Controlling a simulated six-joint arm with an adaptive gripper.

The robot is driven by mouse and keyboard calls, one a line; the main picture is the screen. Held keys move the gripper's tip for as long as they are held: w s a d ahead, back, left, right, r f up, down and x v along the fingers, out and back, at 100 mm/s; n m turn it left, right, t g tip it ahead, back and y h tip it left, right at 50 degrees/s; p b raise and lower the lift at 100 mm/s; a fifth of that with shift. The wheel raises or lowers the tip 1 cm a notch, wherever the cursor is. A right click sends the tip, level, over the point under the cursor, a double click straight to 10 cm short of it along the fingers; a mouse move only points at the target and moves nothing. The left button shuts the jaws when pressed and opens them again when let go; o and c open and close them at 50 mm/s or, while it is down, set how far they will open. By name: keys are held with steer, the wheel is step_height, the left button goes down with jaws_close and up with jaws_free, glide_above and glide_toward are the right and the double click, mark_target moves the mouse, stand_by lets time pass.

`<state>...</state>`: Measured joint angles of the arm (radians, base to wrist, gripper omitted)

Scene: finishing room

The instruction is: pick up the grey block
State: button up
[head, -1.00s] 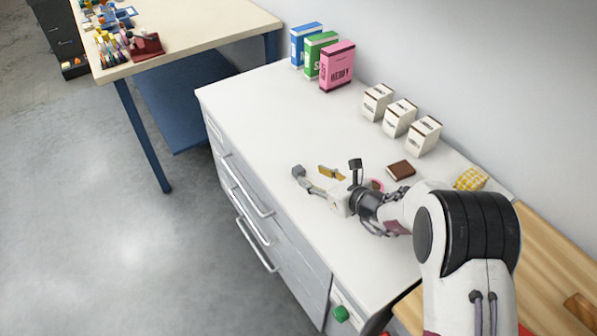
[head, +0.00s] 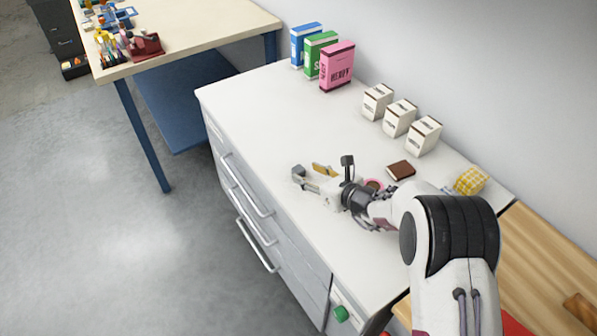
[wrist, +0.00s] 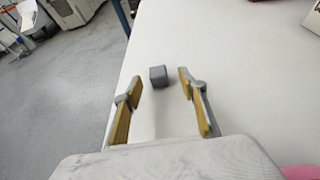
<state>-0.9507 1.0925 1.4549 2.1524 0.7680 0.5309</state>
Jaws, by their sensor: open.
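The grey block (head: 298,171) is a small dark cube on the white cabinet top near its front edge. It also shows in the wrist view (wrist: 158,75), just beyond the fingertips and roughly centred between them. My gripper (head: 308,175) is open and empty, low over the top, with its fingers pointing at the block. In the wrist view the two yellow-padded fingers of my gripper (wrist: 159,86) stand well apart, and neither touches the block.
White cartons (head: 400,118) and a pink box (head: 338,66) with two more boxes stand along the wall. The left half of the white top (head: 260,110) is clear.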

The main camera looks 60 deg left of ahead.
mark_target(300, 170)
steer(key=shift+s+x, duration=0.2)
steer(key=shift+x, duration=2.35)
steer(key=shift+r, duration=0.1)
jaws_close()
